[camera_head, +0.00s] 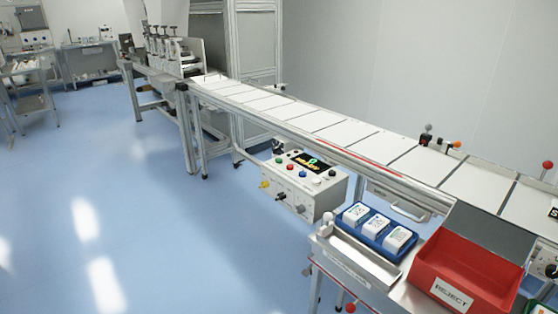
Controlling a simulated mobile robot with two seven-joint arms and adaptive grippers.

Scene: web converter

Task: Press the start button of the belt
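A white control box (299,204) hangs beside the belt (335,131), just left of the picture's middle right. Its sloped top carries a small lit display (307,161) and several coloured buttons. The button labels are too small to read, so I cannot tell which one is marked start. The front face has a yellow knob (265,184) and dark knobs. Neither of my grippers is in view.
A red REJECT bin (467,294) and a blue tray (378,244) of white packs stand on a metal side table (345,261) at lower right. The belt runs to machinery at the back left. Blue floor (150,200) is open to the left of the box.

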